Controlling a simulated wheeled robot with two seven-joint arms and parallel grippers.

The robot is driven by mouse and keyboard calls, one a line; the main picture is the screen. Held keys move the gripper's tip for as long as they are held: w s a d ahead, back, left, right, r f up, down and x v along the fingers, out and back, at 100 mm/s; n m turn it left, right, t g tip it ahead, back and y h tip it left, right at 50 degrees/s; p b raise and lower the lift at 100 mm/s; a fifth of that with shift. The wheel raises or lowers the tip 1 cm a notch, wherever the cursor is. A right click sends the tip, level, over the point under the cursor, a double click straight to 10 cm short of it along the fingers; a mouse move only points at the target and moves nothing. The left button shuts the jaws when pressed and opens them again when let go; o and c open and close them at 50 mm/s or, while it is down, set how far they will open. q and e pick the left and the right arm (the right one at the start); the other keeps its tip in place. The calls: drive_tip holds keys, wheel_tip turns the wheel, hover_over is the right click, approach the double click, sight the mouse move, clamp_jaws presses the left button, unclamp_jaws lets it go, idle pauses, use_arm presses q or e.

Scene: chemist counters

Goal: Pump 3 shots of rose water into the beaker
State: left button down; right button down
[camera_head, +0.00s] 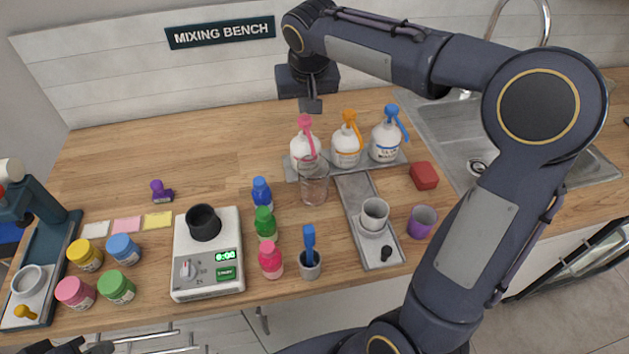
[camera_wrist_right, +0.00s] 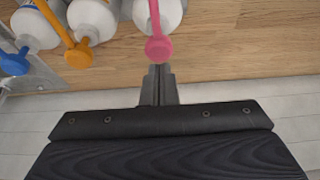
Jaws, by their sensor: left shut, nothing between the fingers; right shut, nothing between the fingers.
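A white bottle with a pink pump (camera_head: 303,148) stands at the left of a row of three pump bottles on a grey tray; its label is not readable. A clear glass beaker (camera_head: 315,186) stands directly in front of it, under its spout side. My right gripper (camera_head: 312,105) is shut and empty, pointing down just behind and above the pink pump head. In the right wrist view the closed fingertips (camera_wrist_right: 157,70) are right beside the pink pump head (camera_wrist_right: 158,48); whether they touch is unclear. My left gripper (camera_head: 75,346) shows only partly at the bottom left edge, shut, away from the bottles.
Bottles with orange (camera_head: 347,146) and blue (camera_head: 387,141) pumps stand right of the pink one. A scale (camera_head: 208,276) with a black cup, small coloured bottles and jars fill the front. A metal tray (camera_head: 352,190) and sink (camera_head: 450,130) lie right. The back left counter is clear.

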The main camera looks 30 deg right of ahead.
drive_tip(key=shift+f, duration=0.1)
drive_tip(key=shift+f+b, duration=1.15)
drive_tip(key=shift+f, duration=0.2)
drive_tip(key=shift+r, duration=0.15)
drive_tip(key=shift+r+p, duration=1.25)
drive_tip(key=shift+r, duration=0.05)
